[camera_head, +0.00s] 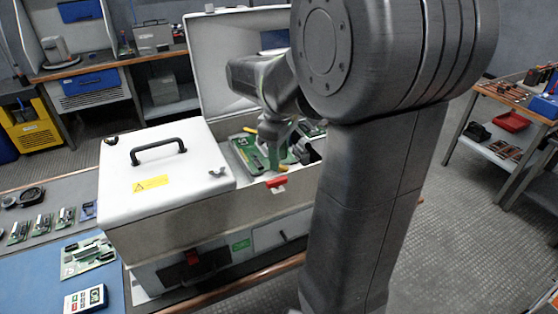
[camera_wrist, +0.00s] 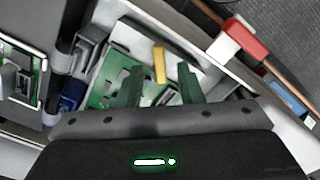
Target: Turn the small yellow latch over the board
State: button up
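The small yellow latch (camera_wrist: 160,65) lies across the edge of the green board (camera_wrist: 108,88) in the wrist view. In the head view, a yellow piece (camera_head: 283,168) shows just above the red clasp, by my fingertips. The green board (camera_head: 242,156) lies inside the open bay of the white cabinet. My gripper (camera_wrist: 162,76) has its two green fingers apart, with the latch in line with the gap between them. I cannot tell whether they touch it. In the head view my gripper (camera_head: 276,158) reaches down into the bay; my arm hides part of it.
The cabinet's raised lid (camera_head: 215,65) stands behind the bay. A closed white cover (camera_head: 165,165) with a black handle is at left. A red clasp (camera_head: 276,182) sits on the front wall and shows in the wrist view (camera_wrist: 247,38). Another yellow piece (camera_head: 250,130) is farther back.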

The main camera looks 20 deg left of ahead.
jog(key=shift+f, duration=0.9)
jog(key=shift+c, duration=0.4)
grip_shut()
jog(key=shift+r+m, duration=0.1)
jog(key=shift+m, duration=0.2)
jog(key=m+p, duration=0.1)
jog(key=m, duration=0.1)
jog(key=shift+m, duration=0.3)
jog(key=shift+m+p, duration=0.85)
jog(key=shift+m, duration=1.25)
